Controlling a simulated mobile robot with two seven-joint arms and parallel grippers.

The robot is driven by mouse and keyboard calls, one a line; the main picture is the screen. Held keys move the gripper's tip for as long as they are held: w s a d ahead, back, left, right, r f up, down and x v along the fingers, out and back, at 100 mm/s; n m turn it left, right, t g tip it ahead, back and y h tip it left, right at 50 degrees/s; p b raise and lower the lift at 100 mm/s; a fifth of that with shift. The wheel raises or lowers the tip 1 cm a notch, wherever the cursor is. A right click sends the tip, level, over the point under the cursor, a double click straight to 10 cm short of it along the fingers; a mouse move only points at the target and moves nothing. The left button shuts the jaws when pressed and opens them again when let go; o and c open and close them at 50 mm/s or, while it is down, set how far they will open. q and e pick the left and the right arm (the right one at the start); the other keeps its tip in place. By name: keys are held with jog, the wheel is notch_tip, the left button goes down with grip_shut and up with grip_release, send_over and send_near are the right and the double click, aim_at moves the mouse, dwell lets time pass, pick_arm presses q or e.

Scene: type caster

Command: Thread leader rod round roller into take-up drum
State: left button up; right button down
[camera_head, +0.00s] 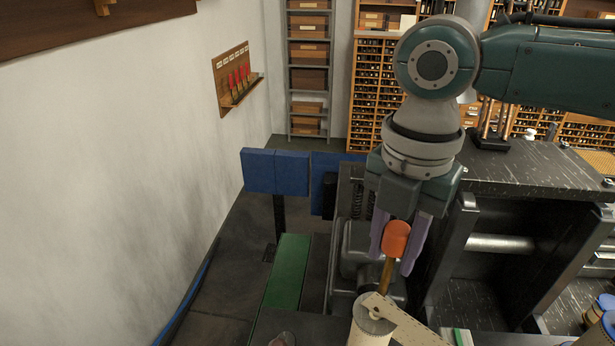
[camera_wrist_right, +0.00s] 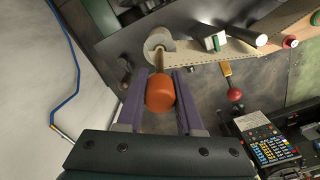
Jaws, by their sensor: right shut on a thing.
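My right gripper (camera_head: 398,245) has its two purple fingers closed on an orange knob (camera_head: 396,238), which also shows in the right wrist view (camera_wrist_right: 160,93). A thin brass rod (camera_head: 387,272) runs from the knob to the cream cylinder (camera_head: 370,328). A perforated cream paper strip (camera_head: 400,322) leads off this cylinder to the right; in the right wrist view the strip (camera_wrist_right: 195,52) passes a green-and-white block (camera_wrist_right: 215,42) and a white cylinder (camera_wrist_right: 247,33). I cannot tell for certain which parts are the roller and take-up drum. My left gripper is not in view.
A dark machine frame (camera_head: 510,178) stands close on the right. Blue panels (camera_head: 275,172) and a green surface (camera_head: 288,270) lie left of the gripper. A red-knobbed lever (camera_wrist_right: 235,94) and a keypad (camera_wrist_right: 275,150) show in the wrist view.

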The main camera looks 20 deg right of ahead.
aim_at(377, 310)
jog(key=shift+f+b, duration=1.8)
jog(key=shift+f, duration=0.95)
jog(key=shift+f+b, duration=1)
jog(key=shift+f, duration=0.45)
jog(key=shift+f+b, duration=0.85)
jog(key=shift+f, duration=0.35)
jog(key=shift+c, duration=2.3)
grip_release()
notch_tip(377, 310, up, 6)
jog(key=p, duration=0.6)
jog(key=shift+r+p, duration=0.1)
jog(key=shift+p, duration=0.2)
